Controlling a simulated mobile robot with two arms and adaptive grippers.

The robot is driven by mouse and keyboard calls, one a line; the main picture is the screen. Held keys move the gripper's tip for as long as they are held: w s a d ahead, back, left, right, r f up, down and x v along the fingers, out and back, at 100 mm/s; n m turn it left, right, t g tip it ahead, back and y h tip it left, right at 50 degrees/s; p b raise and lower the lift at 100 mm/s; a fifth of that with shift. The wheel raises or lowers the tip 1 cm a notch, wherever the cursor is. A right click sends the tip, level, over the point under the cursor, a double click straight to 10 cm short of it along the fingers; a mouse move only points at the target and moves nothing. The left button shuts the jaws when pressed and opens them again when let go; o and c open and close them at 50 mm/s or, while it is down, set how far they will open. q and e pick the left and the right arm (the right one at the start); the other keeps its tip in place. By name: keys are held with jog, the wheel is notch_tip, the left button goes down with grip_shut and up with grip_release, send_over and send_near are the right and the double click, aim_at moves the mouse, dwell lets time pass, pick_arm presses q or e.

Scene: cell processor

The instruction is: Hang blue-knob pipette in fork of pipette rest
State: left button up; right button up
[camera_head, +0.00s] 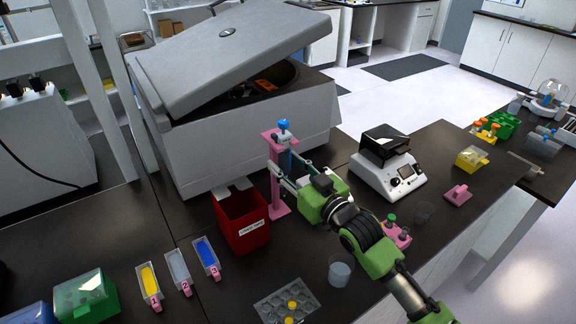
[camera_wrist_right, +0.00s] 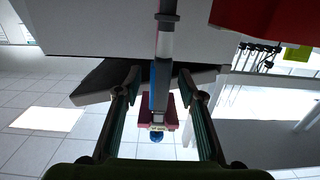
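The pink pipette rest (camera_head: 279,190) stands upright on the black bench, left of my right gripper. The blue-knob pipette (camera_head: 285,158) is upright at the rest's top, its blue knob (camera_head: 284,124) above the pink fork (camera_head: 270,135). In the right wrist view, the pipette (camera_wrist_right: 162,60) runs down the middle, with its knob (camera_wrist_right: 157,136) below and the pink fork (camera_wrist_right: 172,112) around or just behind its upper part. My right gripper (camera_wrist_right: 161,75) is open, its fingers on either side of the pipette with gaps visible. My left gripper is not in view.
A red bin (camera_head: 240,222) stands just left of the rest's base. A large grey centrifuge (camera_head: 245,125) with raised lid is behind. A white device (camera_head: 388,175) stands right of the rest. A cup (camera_head: 340,270) and a grey tray (camera_head: 285,302) are in front.

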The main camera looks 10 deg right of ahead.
jog(key=v, duration=1.2)
jog(key=shift+s+f, duration=0.1)
